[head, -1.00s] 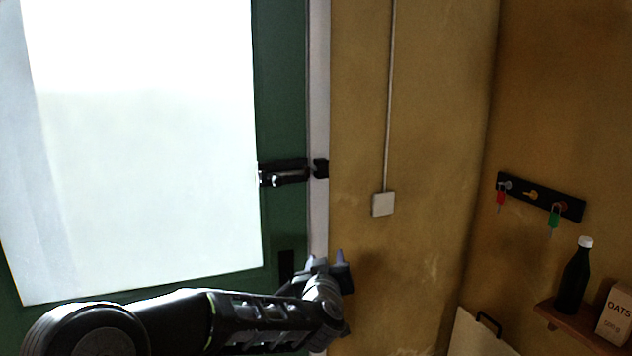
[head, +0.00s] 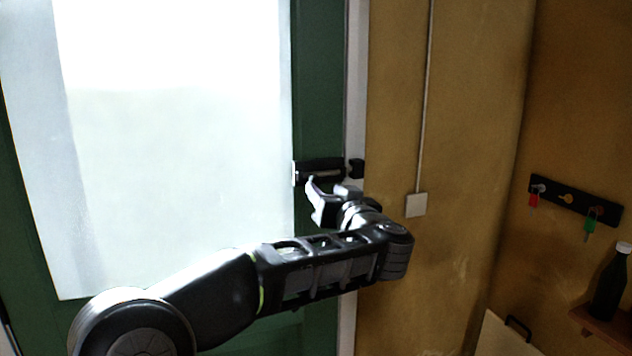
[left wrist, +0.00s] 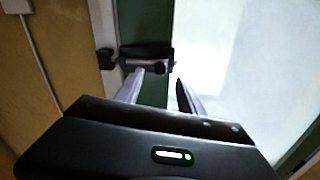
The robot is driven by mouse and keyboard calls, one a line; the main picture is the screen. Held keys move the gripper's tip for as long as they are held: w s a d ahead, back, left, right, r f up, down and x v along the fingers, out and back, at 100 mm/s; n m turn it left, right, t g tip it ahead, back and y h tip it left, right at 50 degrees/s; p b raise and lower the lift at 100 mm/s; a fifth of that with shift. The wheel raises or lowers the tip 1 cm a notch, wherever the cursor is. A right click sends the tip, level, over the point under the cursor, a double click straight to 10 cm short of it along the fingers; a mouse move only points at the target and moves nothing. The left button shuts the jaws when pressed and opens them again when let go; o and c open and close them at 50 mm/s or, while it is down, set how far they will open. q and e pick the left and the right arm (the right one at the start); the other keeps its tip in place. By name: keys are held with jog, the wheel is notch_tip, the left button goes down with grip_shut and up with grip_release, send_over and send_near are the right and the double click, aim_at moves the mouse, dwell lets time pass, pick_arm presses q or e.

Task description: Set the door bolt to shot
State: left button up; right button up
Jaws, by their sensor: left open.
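The black door bolt (head: 322,168) is mounted on the green door's right edge. Its black keeper (head: 357,168) is on the white frame beside it. In the left wrist view the bolt (left wrist: 148,52) shows a dark round knob (left wrist: 160,67) at the end away from the keeper (left wrist: 106,58). I cannot make out a rod across the gap between bolt and keeper. My left gripper (head: 328,190) is open and empty, just below and in front of the bolt. In the wrist view its fingers (left wrist: 160,84) point at the bolt, with the knob between their tips in the picture.
The door (head: 318,90) has a large bright pane. A white switch (head: 416,205) with a conduit is on the yellow wall. A key rack (head: 575,199) and a shelf with a dark bottle (head: 610,285) are at right. A pale board (head: 500,338) stands below.

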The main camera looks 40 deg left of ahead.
aim_at(317, 182)
pick_arm(q)
jog(key=p+x, duration=0.1)
jog(key=x, duration=0.6)
jog(key=shift+w+a+p, duration=0.1)
jog(key=shift+a+p, duration=0.1)
jog(key=shift+p, duration=0.15)
jog(key=shift+c, duration=0.5)
grip_shut()
dwell(0.6)
